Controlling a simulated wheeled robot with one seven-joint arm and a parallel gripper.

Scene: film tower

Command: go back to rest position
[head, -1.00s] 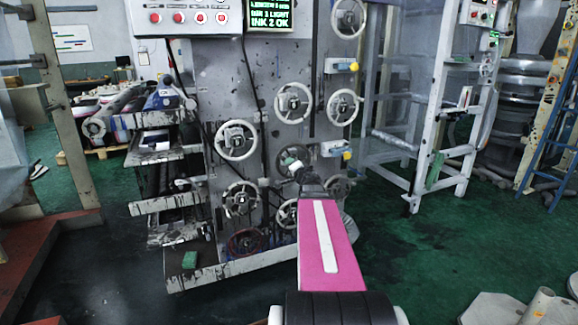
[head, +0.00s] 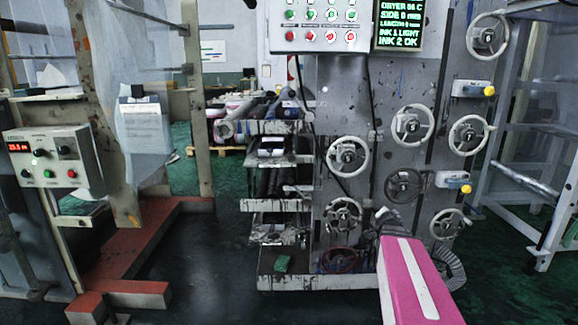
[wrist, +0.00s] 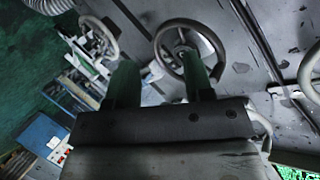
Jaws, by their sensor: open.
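My gripper shows best in the wrist view (wrist: 160,78), where its two green fingers are apart with nothing between them. A dark handwheel (wrist: 218,62) appears beyond the fingers, and I cannot tell whether they touch it. In the head view my pink arm reaches up from the bottom right toward the grey machine (head: 385,90). The gripper end is small and hard to make out there, near the dark handwheel (head: 404,203) and the lower wheels.
Several pale handwheels, such as the left one (head: 348,156), and yellow-tipped knobs jut from the machine. A control box (head: 55,160) and a red floor frame (head: 150,235) stand at left. A white rack (head: 545,150) is at right. Dark floor (head: 215,260) lies open between.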

